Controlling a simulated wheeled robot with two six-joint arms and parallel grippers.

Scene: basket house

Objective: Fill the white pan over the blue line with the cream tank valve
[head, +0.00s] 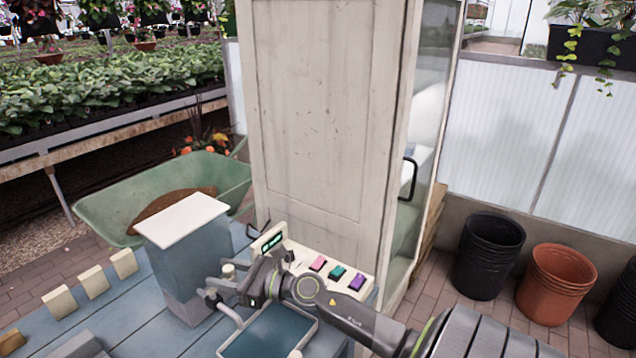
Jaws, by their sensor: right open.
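A blue-grey tank (180,268) with a white lid (182,220) stands on the blue table. A small cream valve knob (228,270) shows on its right side, with a pale curved spout (230,315) below it. The white pan (225,349) sits under the spout, its rim partly hidden by my right arm. Its inside looks dark blue; I cannot make out the blue line or tell the water level. My right gripper (214,288) is open beside the tank, its fingers close to the valve; contact is unclear. My left gripper is not in view.
A cream panel with a green display (272,243) and pink, green and purple buttons (337,272) stands behind my right arm. Several cream blocks (60,302) lie at the table's left. A tall cabinet (325,110) and a green wheelbarrow (110,203) stand behind.

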